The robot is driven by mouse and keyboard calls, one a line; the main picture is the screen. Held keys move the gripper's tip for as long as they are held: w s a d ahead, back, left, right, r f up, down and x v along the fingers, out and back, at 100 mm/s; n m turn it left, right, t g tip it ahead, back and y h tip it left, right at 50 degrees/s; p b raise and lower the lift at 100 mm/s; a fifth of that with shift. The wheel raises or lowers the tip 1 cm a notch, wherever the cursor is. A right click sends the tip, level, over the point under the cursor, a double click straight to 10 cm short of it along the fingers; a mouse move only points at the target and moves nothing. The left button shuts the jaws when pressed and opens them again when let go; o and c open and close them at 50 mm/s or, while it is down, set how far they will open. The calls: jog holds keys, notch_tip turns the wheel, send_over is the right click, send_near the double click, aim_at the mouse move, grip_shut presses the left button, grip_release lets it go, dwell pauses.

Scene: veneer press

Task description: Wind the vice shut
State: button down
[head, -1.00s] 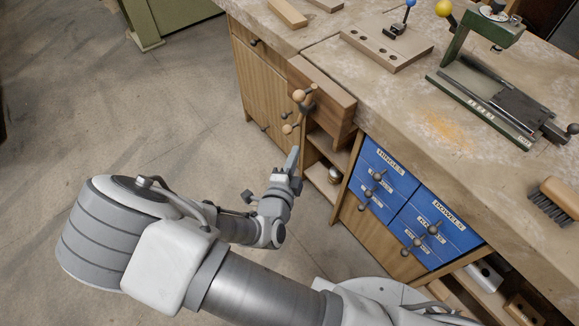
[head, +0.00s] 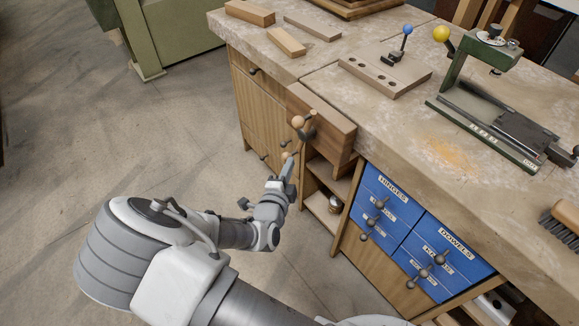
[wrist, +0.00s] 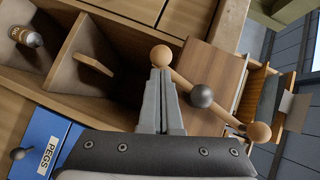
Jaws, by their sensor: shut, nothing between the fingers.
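The vice's wooden jaw (head: 322,126) stands out from the front of the bench. Its handle is a slanted bar with a pale wooden ball at each end and a dark round hub (wrist: 202,96) between. In the wrist view one ball (wrist: 161,55) is at the fingertips and the other ball (wrist: 258,132) is at lower right. My gripper (head: 290,163) is shut and empty, its tips at the lower ball (head: 287,155) in the head view. In the wrist view my gripper (wrist: 160,75) seems to be at or touching the near ball; contact is unclear.
Blue labelled drawers (head: 412,228) with dark knobs are right of the vice. On the bench are wood blocks, a holed board (head: 385,68) and a green clamp tool (head: 475,80). Floor at left is clear.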

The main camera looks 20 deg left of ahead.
jog(key=shift+w+a+f+m, duration=0.1)
jog(key=shift+w+a+m, duration=0.05)
jog(key=shift+a+m, duration=0.2)
jog(key=shift+w+a+f+m+t+y+b, duration=0.1)
jog(key=shift+w+a+m+t+y+b, duration=0.1)
jog(key=shift+a+m+t, duration=0.3)
jog(key=shift+w+a+f+m+t+y+b, duration=0.15)
jog(key=shift+w+a+m+t+y, duration=0.1)
jog(key=shift+m+t, duration=0.4)
jog(key=w+a+r+m+t+h, duration=0.1)
jog(key=w+a+r+m+t, duration=0.1)
jog(key=a+r+m+t, duration=0.2)
jog(key=a+m, duration=0.1)
jog(key=m, duration=0.2)
jog(key=shift+w+r+t+h, duration=0.25)
jog(key=shift+r+t+h, duration=0.05)
jog(key=shift+t+h, duration=0.05)
jog(key=shift+a+r, duration=0.1)
jog(key=shift+r, duration=0.05)
